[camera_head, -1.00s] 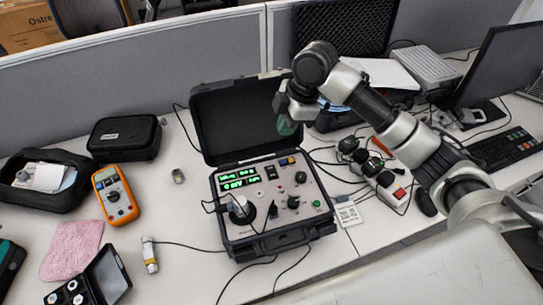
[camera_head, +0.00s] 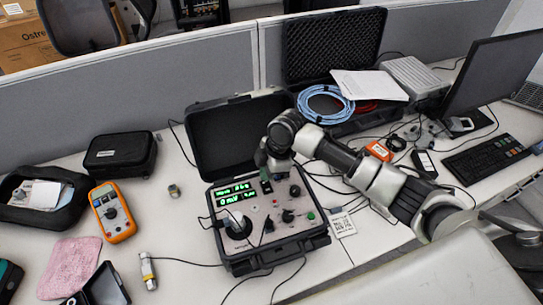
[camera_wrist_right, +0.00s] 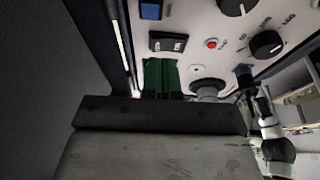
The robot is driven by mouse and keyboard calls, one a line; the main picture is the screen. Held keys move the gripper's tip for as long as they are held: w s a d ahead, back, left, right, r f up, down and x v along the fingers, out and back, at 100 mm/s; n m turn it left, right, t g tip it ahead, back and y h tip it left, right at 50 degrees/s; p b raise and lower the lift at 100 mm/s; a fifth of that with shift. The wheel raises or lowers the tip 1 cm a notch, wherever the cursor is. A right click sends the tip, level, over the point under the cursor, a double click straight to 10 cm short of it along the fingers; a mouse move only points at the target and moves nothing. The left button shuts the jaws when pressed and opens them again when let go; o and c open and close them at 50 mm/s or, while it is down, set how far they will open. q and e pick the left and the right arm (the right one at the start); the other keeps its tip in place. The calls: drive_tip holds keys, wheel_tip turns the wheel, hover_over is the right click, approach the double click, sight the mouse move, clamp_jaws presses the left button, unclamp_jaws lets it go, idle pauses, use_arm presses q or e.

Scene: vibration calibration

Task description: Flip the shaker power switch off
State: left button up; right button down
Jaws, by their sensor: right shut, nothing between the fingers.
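The shaker control unit (camera_head: 290,231) sits in an open black case on the table, its lid raised behind. Its green display (camera_head: 235,193) is lit. In the right wrist view, a black rocker switch (camera_wrist_right: 168,42) shows on the panel, beside a red button (camera_wrist_right: 212,43) and a blue part (camera_wrist_right: 151,10). My right gripper (camera_head: 265,184) is over the back of the panel and hides part of it. Its green fingertips (camera_wrist_right: 160,76) are shut and empty, close to the rocker switch; I cannot tell whether they touch it. My left gripper is not in view.
An orange multimeter (camera_head: 112,211), a black pouch (camera_head: 121,153) and a pink cloth (camera_head: 69,267) lie to the left. A case with a blue cable coil (camera_head: 325,104) stands behind. Cables run around the unit. A monitor (camera_head: 497,78) and keyboard (camera_head: 487,158) are at right.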

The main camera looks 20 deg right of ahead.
sight(266, 186)
wheel_tip(266, 186, down, 2)
drive_tip(key=shift+w, duration=0.1)
drive_tip(key=shift+f, duration=0.1)
drive_tip(key=shift+w+f, duration=0.15)
drive_tip(key=shift+f, duration=0.15)
idle(0.4)
drive_tip(key=shift+s+r+p, duration=0.15)
drive_tip(key=shift+s+p, duration=0.4)
drive_tip(key=shift+p, duration=0.3)
drive_tip(key=shift+s, duration=0.3)
drive_tip(key=shift+w+r, duration=0.1)
